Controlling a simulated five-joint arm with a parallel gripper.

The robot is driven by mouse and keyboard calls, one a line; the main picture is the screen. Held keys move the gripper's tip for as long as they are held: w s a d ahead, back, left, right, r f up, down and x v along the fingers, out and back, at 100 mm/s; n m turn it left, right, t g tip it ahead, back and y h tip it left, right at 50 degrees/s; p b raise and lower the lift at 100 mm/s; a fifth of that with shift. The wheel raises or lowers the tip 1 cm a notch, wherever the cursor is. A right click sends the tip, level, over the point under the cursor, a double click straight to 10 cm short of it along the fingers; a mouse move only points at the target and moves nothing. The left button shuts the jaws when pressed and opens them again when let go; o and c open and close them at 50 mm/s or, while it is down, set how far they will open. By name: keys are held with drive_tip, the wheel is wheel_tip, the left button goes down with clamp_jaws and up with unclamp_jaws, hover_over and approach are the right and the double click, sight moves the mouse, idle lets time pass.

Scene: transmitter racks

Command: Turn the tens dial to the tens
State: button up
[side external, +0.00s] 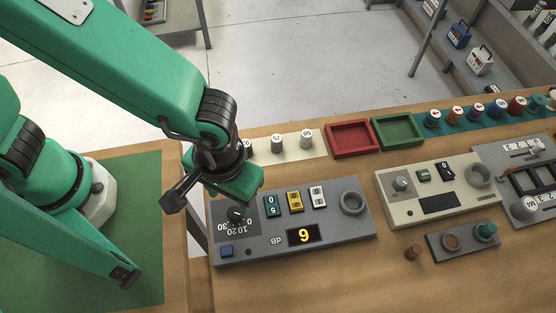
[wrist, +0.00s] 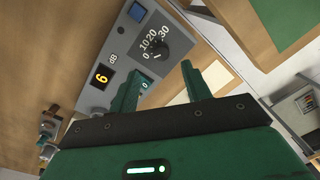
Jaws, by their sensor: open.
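The tens dial is a black round knob (side external: 238,215) on the left part of a grey dB box (side external: 345,238), with marks 0, 10, 20 and 30 around it. In the wrist view the knob (wrist: 157,50) lies just beyond the fingertips; I cannot tell which mark its pointer faces. The box's lettering is upside down in the side view. Its lit yellow display (side external: 303,235) looks like a 9 there, so a 6 the right way up. My gripper (side external: 243,197) is open and empty, close above the dial. In the wrist view its two green fingers (wrist: 160,70) stand apart.
Teal, yellow and white switches (side external: 294,201) and a grey ring knob (side external: 353,202) share the box. A blue button (side external: 226,250) is at its corner. Red (side external: 350,152) and green (side external: 398,145) trays and a cream unit (side external: 408,213) stand nearby.

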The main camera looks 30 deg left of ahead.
sight(233, 213)
drive_tip(key=shift+f, duration=0.1)
drive_tip(key=shift+a+f, duration=0.2)
drive_tip(key=shift+f, duration=3.6)
drive_tip(key=shift+c, duration=0.2)
drive_tip(key=c, duration=1)
